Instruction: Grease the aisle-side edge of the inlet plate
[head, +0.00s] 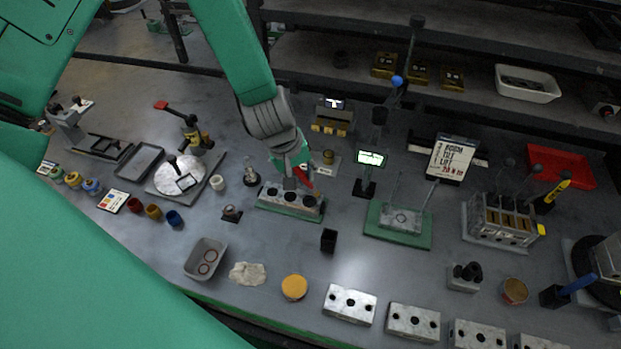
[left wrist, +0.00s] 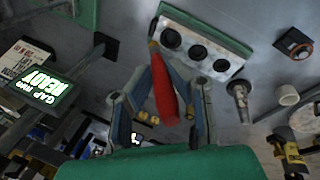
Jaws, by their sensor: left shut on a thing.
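My left gripper (head: 297,178) is shut on a red-handled tool (head: 303,174). In the left wrist view the red handle (left wrist: 163,88) lies between the two fingers (left wrist: 165,100); I cannot tell what its working end is. The gripper hangs over a grey metal block with three dark round holes (head: 290,199), which lies on a green mat; the block also shows in the left wrist view (left wrist: 196,48). I cannot tell whether the tool touches it. Which piece is the inlet plate is not clear from the pictures. My right gripper is not in view.
A lit display on a stand (head: 370,158) is right of the gripper. A green plate with upright rods (head: 423,236) stands farther right. A yellow disc (head: 294,287), a grey tray (head: 205,240) and several metal blocks (head: 349,304) lie toward the front. A small black box (head: 328,240) stands close by.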

